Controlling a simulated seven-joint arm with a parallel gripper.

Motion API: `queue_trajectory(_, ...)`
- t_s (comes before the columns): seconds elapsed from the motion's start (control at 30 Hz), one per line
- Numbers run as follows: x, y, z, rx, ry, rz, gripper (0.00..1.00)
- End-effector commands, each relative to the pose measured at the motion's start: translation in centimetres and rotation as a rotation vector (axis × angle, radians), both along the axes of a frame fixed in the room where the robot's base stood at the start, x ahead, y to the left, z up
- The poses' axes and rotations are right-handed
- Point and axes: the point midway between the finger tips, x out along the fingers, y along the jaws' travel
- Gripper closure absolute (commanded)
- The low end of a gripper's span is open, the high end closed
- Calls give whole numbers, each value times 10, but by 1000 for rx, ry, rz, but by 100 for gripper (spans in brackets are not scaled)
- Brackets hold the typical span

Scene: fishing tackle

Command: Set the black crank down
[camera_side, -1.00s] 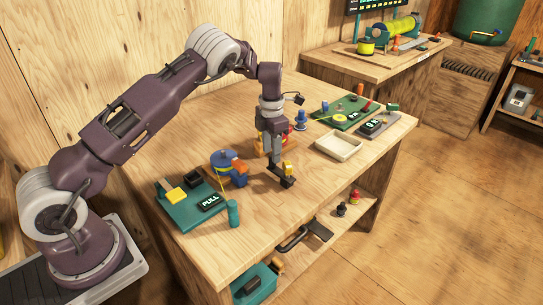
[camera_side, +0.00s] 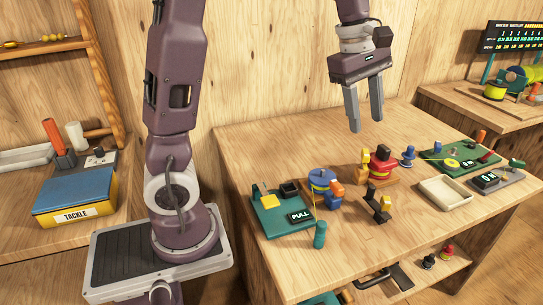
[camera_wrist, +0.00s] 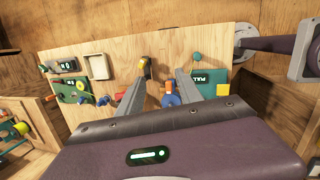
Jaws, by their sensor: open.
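The black crank (camera_side: 380,215), with a small yellow part on it, rests on the bare wooden tabletop near the front edge, right of the blue reel. It also shows in the wrist view (camera_wrist: 148,73), close to one fingertip in the picture. My gripper (camera_side: 366,122) is high above the table, pointing down, with its two grey fingers apart and nothing between them. In the wrist view my gripper (camera_wrist: 161,76) is also open and empty. The crank stands clear of the fingers in the side view.
A blue reel with an orange part (camera_side: 322,179) and a green PULL board (camera_side: 281,222) are left of the crank. A teal cylinder (camera_side: 320,238) stands near the front edge. A red and yellow stack (camera_side: 382,163) is behind. A cream tray (camera_side: 445,193) lies right, with bare wood between.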

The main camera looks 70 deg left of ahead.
Motion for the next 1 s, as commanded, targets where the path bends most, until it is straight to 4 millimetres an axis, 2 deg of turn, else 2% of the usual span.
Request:
queue_trajectory(0.03, -38, -16, 18, 46, -76, -219, 57)
queue_trajectory(0.1, -94, -36, 28, 164, -178, -581, 57)
queue_trajectory(0.2, -161, -53, 21, 372, -280, -1029, 57)
queue_trajectory(0.3, -204, -58, 3, 556, -318, -1345, 57)
queue_trajectory(0.33, -212, -59, -1, 596, -322, -1411, 57)
queue_trajectory(0.4, -223, -58, -9, 665, -322, -1513, 57)
queue_trajectory(0.5, -229, -58, -14, 697, -320, -1566, 57)
queue_trajectory(1.0, -228, -58, -13, 692, -319, -1562, 57)
